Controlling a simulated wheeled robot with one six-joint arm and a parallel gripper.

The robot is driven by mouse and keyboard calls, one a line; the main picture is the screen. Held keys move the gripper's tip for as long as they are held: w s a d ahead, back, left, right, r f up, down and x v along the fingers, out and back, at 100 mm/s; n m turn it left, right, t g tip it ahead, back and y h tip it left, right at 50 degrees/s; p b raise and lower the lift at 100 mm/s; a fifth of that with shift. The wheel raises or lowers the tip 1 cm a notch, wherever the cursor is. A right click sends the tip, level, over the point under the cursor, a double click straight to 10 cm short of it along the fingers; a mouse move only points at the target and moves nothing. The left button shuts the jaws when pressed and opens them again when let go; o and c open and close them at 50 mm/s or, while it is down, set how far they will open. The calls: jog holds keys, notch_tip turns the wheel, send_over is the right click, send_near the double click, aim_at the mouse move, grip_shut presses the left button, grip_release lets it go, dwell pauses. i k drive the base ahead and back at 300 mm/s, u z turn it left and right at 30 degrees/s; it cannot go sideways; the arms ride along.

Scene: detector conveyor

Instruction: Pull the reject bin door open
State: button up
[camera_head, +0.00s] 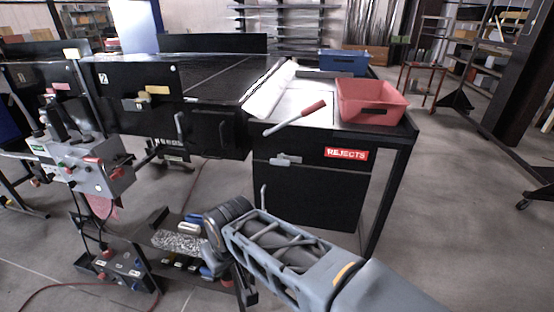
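The reject bin (312,190) is a black cabinet under the right end of the table, with a red REJECTS label (346,153) at its upper right. Its front door looks closed. A grey latch-like piece (285,160) sits near the top of the front. A thin upright handle (263,196) shows at the left of the front. My arm reaches in from the bottom right, in front of and below the bin. My gripper (243,283) is at the arm's far end, low and left of the bin, and looks apart from the handle. Its fingers are dark and partly hidden, so their opening is unclear.
A red tray (371,101), a blue bin (344,62) and a red-handled lever (296,117) are on or at the table above the bin. A low cart with small parts (178,243) stands by my gripper. A grey control box (95,168) is at left. Floor right of the bin is clear.

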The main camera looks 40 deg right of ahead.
aim_at(323, 197)
jog(key=z, duration=1.65)
jog(key=k, duration=0.3)
jog(key=u, duration=1)
jog(key=i, duration=0.75)
jog(key=u, duration=0.35)
